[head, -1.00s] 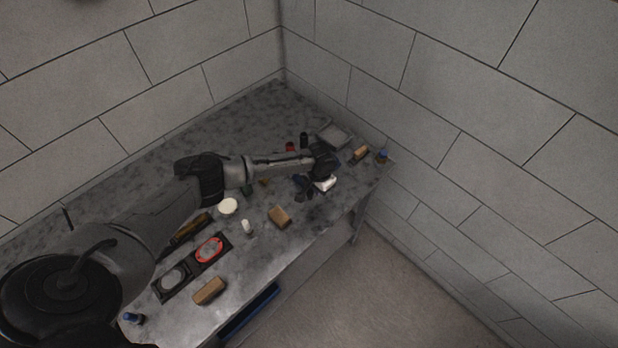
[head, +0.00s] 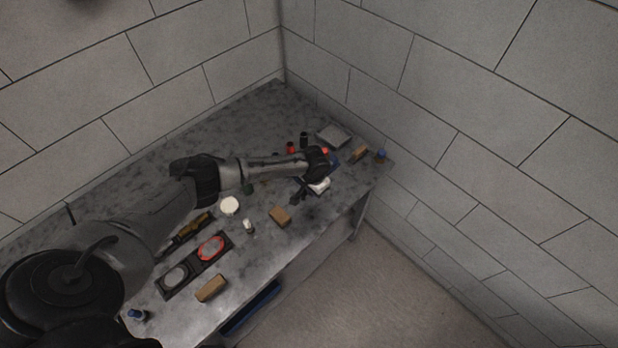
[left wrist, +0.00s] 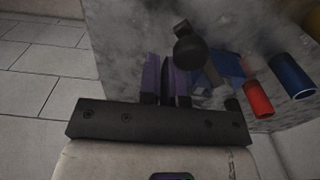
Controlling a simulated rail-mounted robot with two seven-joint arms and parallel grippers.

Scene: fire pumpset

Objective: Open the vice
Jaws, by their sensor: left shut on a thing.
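The vice (head: 332,166) stands near the right end of the workbench, a blue body partly covered by my left gripper and arm. In the left wrist view its blue body (left wrist: 229,65) lies right of the fingers, and a dark handle with a round black knob (left wrist: 190,49) is at the fingertips. My left gripper (head: 322,166) is at the vice. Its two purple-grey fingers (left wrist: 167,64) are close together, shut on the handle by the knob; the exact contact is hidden. How far the vice jaws are apart cannot be told. My right gripper is not in view.
The workbench (head: 262,110) stands in a corner of two tiled walls. A red cylinder (left wrist: 257,99) and a blue cylinder (left wrist: 292,75) stand close to the vice. Wooden blocks (head: 279,216), a white disc (head: 229,205) and a black tray (head: 196,265) lie nearer. The back left is clear.

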